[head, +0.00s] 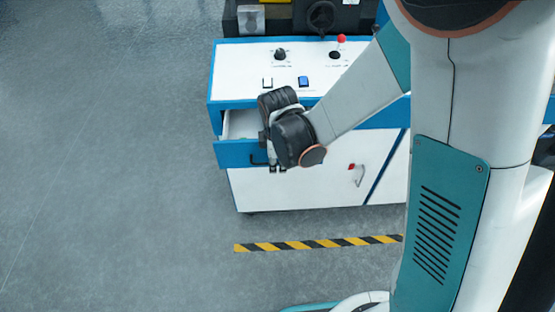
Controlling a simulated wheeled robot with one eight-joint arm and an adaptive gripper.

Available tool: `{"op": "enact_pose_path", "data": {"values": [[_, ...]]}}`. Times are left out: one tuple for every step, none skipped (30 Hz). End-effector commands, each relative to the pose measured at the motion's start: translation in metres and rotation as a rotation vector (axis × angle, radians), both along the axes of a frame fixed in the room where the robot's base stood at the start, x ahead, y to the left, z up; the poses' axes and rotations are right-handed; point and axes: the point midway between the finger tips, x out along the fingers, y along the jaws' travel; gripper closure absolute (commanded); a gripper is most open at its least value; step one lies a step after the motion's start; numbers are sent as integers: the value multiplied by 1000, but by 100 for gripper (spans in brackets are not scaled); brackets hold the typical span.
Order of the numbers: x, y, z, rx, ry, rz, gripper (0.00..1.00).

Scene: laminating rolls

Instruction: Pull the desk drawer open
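The desk (240,85) is white with blue trim and stands in the upper middle of the head view. Its drawer has a blue front (232,154) and stands partly open, with its pale inside (242,124) showing. A dark handle (256,159) is on the drawer front. My gripper (277,169) is at the drawer front, over the right part of the handle. The wrist hides most of the fingers, so whether they grip the handle cannot be told. The right part of the drawer is hidden behind my arm.
The desk top carries a black knob (280,54), a red-topped lever (341,40) and a blue switch (303,81). A cabinet door handle (360,175) is below. A yellow-black floor stripe (315,244) lies in front. The floor at left is clear.

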Motion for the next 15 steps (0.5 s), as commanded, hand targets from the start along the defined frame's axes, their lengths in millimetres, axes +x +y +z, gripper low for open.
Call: {"op": "enact_pose_path", "data": {"values": [[0, 0, 1, 0, 0, 0, 72], [-1, 0, 3, 0, 0, 0, 72], [-1, 0, 5, 0, 0, 0, 72], [-1, 0, 7, 0, 0, 0, 72], [-2, 0, 10, 0, 0, 0, 72], [-3, 0, 15, 0, 0, 0, 72], [-4, 0, 18, 0, 0, 0, 72], [-5, 0, 22, 0, 0, 0, 72], [-6, 0, 28, 0, 0, 0, 72], [-7, 0, 32, 0, 0, 0, 72], [-7, 0, 36, 0, 0, 0, 72], [-8, 0, 41, 0, 0, 0, 72], [-9, 0, 45, 0, 0, 0, 72], [-10, 0, 49, 0, 0, 0, 72], [-11, 0, 54, 0, 0, 1, 72]]}}
